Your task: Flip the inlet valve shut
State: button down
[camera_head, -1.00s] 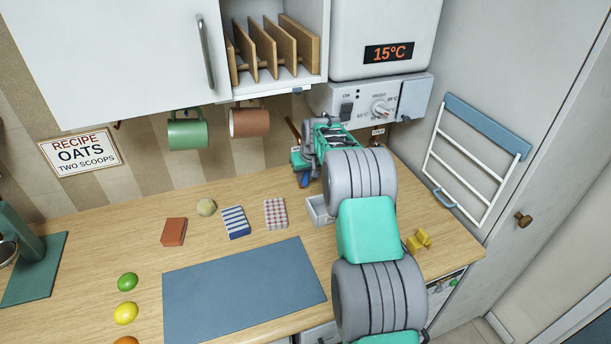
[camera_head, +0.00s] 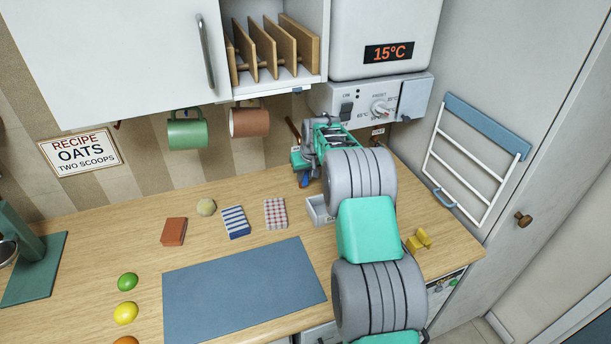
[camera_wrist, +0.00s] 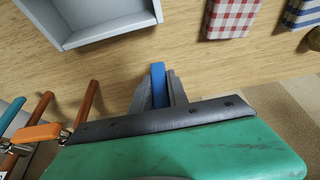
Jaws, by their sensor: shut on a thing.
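My gripper (camera_wrist: 157,92) is shut on a blue lever (camera_wrist: 158,80), which shows between the two grey fingers in the wrist view. I take it as the inlet valve's handle, but the valve body is hidden. In the head view my gripper is at the back wall under the heater, mostly covered by my own arm, and a bit of blue (camera_head: 304,181) shows below it. At the left of the wrist view are copper pipes (camera_wrist: 87,104) with an orange lever (camera_wrist: 36,133) and a teal lever (camera_wrist: 13,113), both apart from my fingers.
The heater (camera_head: 385,40) reads 15°C, with a control panel (camera_head: 365,105) below it. A pale open tray (camera_head: 317,211) stands close to my arm. Cloths (camera_head: 275,213), a sponge-like red block (camera_head: 174,231) and a blue mat (camera_head: 245,290) lie to the left. A yellow item (camera_head: 419,240) lies right.

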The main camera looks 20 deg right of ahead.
jog(key=shift+f+b, duration=0.1)
jog(key=shift+b, duration=0.35)
jog(key=shift+d+h+b, duration=0.15)
jog(key=shift+h+b, duration=0.55)
jog(key=shift+d+n+h+b, duration=0.2)
jog(key=shift+n+h+b, duration=0.1)
jog(key=shift+h+b, duration=0.4)
jog(key=shift+d+r+n+t+h+b, duration=0.55)
jog(key=shift+h+b, duration=0.8)
jog(key=shift+h, duration=0.95)
jog(key=shift+d+r+n+t+h+b, duration=0.35)
jog(key=shift+r+n+h+b, duration=0.75)
jog(key=shift+h, duration=1.2)
jog(key=shift+d+r+n+t+h+b, duration=0.35)
jog(key=shift+d+h+b, duration=0.25)
jog(key=shift+h+b, duration=1.35)
jog(key=shift+r+h+p, duration=0.1)
jog(key=shift+h+p, duration=0.25)
jog(key=shift+h, duration=0.1)
jog(key=c, duration=1.3)
grip_release()
